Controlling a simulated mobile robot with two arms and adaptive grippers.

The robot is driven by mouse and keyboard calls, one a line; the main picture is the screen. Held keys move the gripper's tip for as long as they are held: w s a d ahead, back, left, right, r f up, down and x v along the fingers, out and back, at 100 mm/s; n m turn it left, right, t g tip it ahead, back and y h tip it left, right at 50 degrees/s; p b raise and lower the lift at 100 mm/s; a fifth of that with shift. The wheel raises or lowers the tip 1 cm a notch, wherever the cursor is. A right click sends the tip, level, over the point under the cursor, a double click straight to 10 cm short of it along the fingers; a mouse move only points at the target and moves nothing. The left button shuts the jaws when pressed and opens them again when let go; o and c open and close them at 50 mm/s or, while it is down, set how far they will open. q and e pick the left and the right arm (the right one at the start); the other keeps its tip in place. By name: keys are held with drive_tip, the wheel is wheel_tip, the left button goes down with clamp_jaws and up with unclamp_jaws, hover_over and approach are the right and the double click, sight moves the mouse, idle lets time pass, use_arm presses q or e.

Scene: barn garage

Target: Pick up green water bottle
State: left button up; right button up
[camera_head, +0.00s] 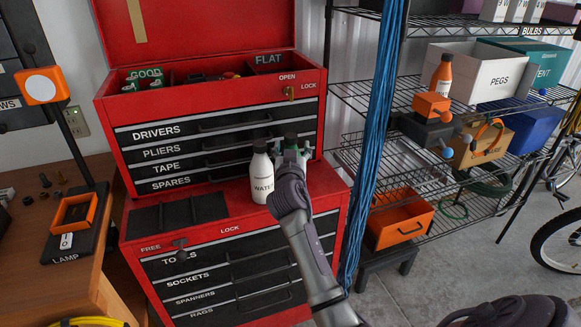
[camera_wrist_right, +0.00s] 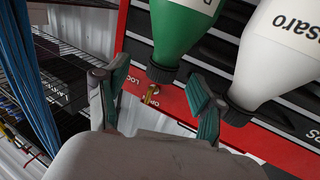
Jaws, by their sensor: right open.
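The green water bottle (camera_wrist_right: 183,35) shows in the right wrist view with its black cap pointing down in the picture. In the head view its dark cap (camera_head: 290,137) shows behind my right gripper, and most of its body is hidden. My right gripper (camera_head: 293,156) is open, with its fingers pointing toward the bottle. In the right wrist view the open fingers (camera_wrist_right: 158,88) lie on either side of the cap's line, and I cannot tell whether they touch the bottle. My left gripper is out of view.
A white water bottle (camera_head: 262,176) stands upright close beside the green one, to its left in the head view. Both are on the red tool chest's (camera_head: 325,181) ledge, before its upper drawers. Blue cables (camera_head: 372,150) hang at the right, before wire shelves (camera_head: 405,90). A black tray (camera_head: 178,218) lies left.

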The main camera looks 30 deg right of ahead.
sight(291, 143)
drive_tip(key=p+x, duration=0.1)
drive_tip(key=x, duration=0.3)
drive_tip(key=shift+w+a+f, duration=0.1)
drive_tip(key=shift+w, duration=0.2)
clamp_jaws()
